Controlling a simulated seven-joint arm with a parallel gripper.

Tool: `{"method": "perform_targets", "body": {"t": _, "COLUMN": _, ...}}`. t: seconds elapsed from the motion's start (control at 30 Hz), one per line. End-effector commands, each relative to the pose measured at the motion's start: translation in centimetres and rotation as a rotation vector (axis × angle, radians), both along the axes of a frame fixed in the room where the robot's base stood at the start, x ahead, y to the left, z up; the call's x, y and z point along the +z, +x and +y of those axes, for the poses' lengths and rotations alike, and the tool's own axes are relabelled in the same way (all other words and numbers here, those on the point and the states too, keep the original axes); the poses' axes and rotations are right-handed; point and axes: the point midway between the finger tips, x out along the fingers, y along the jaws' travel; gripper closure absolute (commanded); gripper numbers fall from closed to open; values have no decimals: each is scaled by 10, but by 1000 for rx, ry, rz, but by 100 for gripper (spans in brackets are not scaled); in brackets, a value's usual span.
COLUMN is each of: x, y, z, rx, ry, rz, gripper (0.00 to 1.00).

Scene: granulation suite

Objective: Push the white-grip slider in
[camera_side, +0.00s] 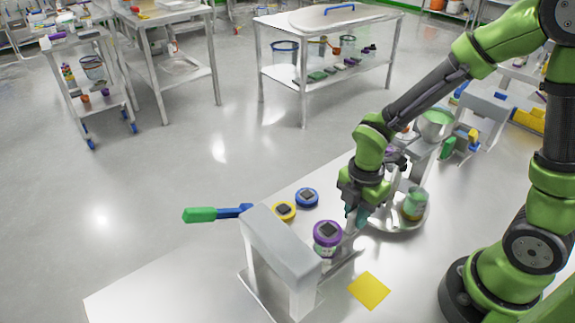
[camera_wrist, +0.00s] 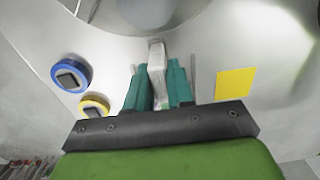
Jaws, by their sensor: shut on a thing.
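The white grip (camera_wrist: 156,54) shows in the wrist view as a pale upright block between the teal fingertips of my gripper (camera_wrist: 157,76). My gripper is shut on it. In the side view my gripper (camera_side: 356,212) points down behind the purple-lidded jar (camera_side: 326,246), and its fingers hide most of the grip. A grey bridge-shaped housing (camera_side: 279,241) stands on the table to the left of my gripper. A blue rod with a green grip (camera_side: 200,214) sticks out from its far left side. How far the white-grip slider stands out is hidden.
A round metal tray (camera_side: 402,222) with a green-topped jar (camera_side: 414,203) lies right of my gripper. Blue (camera_side: 307,197) and yellow (camera_side: 284,210) round lids sit behind the purple jar. A yellow square (camera_side: 369,290) lies in front. The table's front left is clear.

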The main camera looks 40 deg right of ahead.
Motion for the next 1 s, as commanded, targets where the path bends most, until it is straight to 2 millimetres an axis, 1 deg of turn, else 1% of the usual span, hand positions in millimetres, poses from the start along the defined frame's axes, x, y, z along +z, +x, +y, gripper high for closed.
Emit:
{"method": "perform_targets", "body": {"t": 0.07, "x": 0, "y": 0, "z": 0, "rx": -1, "ry": 0, "rz": 1, "gripper": 100}}
{"method": "perform_targets", "body": {"t": 0.17, "x": 0, "y": 0, "z": 9, "rx": 2, "ry": 0, "rz": 1, "gripper": 100}}
{"method": "perform_targets", "body": {"t": 0.27, "x": 0, "y": 0, "z": 31, "rx": 8, "ry": 1, "rz": 2, "gripper": 100}}
{"method": "perform_targets", "body": {"t": 0.4, "x": 0, "y": 0, "z": 72, "rx": 11, "ry": 2, "rz": 1, "gripper": 100}}
{"method": "perform_targets", "body": {"t": 0.5, "x": 0, "y": 0, "z": 97, "rx": 9, "ry": 2, "rz": 0, "gripper": 100}}
{"method": "perform_targets", "body": {"t": 0.6, "x": 1, "y": 0, "z": 115, "rx": 6, "ry": 2, "rz": 0, "gripper": 100}}
{"method": "perform_targets", "body": {"t": 0.73, "x": 1, "y": 0, "z": 125, "rx": 3, "ry": 1, "rz": -1, "gripper": 100}}
{"method": "perform_targets", "body": {"t": 1.0, "x": 1, "y": 0, "z": 128, "rx": 2, "ry": 7, "rz": -3, "gripper": 100}}
